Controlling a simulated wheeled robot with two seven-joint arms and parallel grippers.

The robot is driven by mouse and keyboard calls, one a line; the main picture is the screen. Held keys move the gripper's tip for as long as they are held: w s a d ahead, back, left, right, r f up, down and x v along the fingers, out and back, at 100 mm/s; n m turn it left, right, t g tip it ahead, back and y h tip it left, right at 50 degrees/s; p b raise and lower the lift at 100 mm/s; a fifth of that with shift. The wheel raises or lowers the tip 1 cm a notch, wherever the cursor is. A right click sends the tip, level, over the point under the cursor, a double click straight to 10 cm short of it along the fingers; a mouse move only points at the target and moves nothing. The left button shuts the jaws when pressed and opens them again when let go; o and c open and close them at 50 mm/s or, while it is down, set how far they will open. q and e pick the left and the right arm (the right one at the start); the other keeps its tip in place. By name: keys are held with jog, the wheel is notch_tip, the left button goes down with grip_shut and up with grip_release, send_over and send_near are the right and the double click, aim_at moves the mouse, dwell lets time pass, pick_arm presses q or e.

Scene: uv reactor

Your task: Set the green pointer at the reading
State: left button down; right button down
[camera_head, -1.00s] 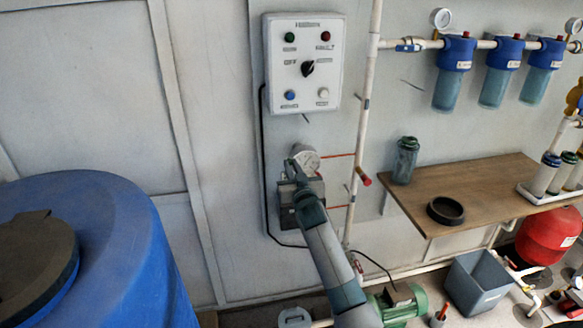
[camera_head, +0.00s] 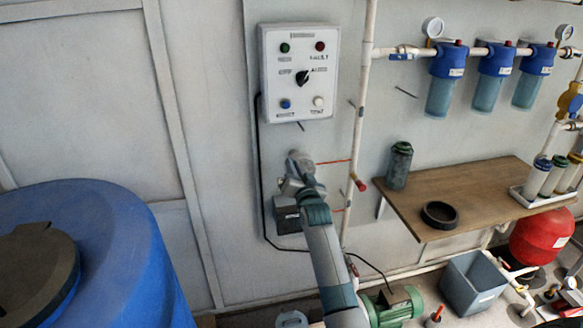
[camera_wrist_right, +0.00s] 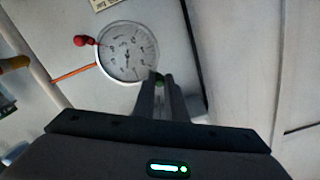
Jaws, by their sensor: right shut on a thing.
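The round white gauge (camera_wrist_right: 128,52) with black markings and a dark needle shows in the right wrist view. The green pointer (camera_wrist_right: 159,78) is a small green tab at its lower right rim, mostly hidden by my fingers. My right gripper (camera_wrist_right: 160,82) is shut on this green pointer at the rim. In the head view my right gripper (camera_head: 297,160) is in front of the wall below the control panel and hides the gauge face. My left gripper is not in view.
A red knob (camera_wrist_right: 83,40) sits beside the gauge's left rim. A thin red line (camera_head: 334,161) runs from the gauge area to the vertical pipe (camera_head: 358,120). The control panel (camera_head: 299,70) is above, a grey box (camera_head: 287,216) below. The wooden shelf (camera_head: 465,190) is at right.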

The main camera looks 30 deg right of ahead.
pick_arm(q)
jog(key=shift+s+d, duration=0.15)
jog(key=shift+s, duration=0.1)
pick_arm(e)
jog(key=shift+d+r, duration=0.1)
jog(key=c, duration=1.8)
grip_release()
jog(key=shift+s, duration=0.1)
